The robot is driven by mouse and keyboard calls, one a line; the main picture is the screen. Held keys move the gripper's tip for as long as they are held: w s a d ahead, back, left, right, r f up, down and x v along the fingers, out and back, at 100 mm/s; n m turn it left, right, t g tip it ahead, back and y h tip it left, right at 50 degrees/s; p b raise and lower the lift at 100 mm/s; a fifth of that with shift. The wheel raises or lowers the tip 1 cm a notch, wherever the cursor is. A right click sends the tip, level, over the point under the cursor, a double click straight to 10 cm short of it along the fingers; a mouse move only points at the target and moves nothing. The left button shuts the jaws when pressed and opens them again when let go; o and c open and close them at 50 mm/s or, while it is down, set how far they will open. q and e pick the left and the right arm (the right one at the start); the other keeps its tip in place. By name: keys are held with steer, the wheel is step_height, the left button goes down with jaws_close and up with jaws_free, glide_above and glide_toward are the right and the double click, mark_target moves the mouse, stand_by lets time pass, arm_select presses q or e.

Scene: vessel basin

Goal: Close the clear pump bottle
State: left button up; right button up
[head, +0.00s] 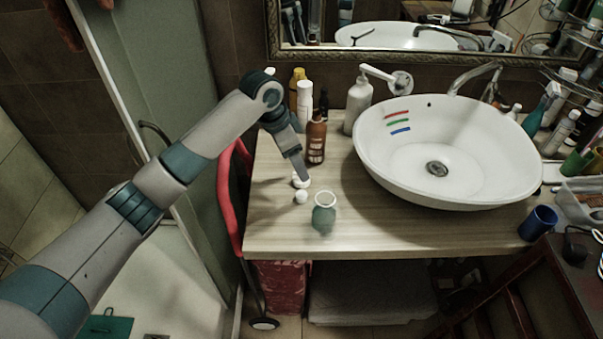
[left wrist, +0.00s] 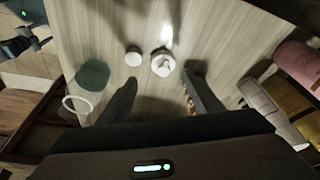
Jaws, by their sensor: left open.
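The clear pump bottle (head: 323,216) stands on the counter, greenish and translucent, with its white-rimmed mouth open on top. It also shows in the left wrist view (left wrist: 92,73), its white ring-shaped rim towards the lower left. A white pump-like top (head: 300,181) rests on the counter, apart from the bottle. It also shows in the left wrist view (left wrist: 163,65). A smaller plain white cap (head: 301,197) lies beside it. My left gripper (head: 304,177) is open and empty, pointing down over the pump-like top, which appears between its fingers in the wrist view (left wrist: 161,77).
A brown bottle (head: 316,140) and a white spray can (head: 304,104) stand close behind my left gripper. A white pump dispenser (head: 357,105) stands by the basin (head: 450,190). A blue cup (head: 538,223) is at the right edge. The counter's front middle is clear.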

arm_select(q)
steer(key=shift+w+d+f, duration=0.1)
steer(key=shift+d+f, duration=0.05)
steer(key=shift+f, duration=0.5)
steer(key=shift+w+d+f+p, duration=0.1)
steer(key=shift+f+p, duration=0.2)
steer(key=shift+p, duration=0.05)
steer(key=p+x, duration=0.1)
steer(key=x, duration=0.3)
steer(key=shift+w+p, duration=0.2)
steer(key=shift+p, duration=0.15)
steer(key=shift+f, duration=0.25)
steer(key=shift+c, duration=0.3)
steer(key=c, duration=1)
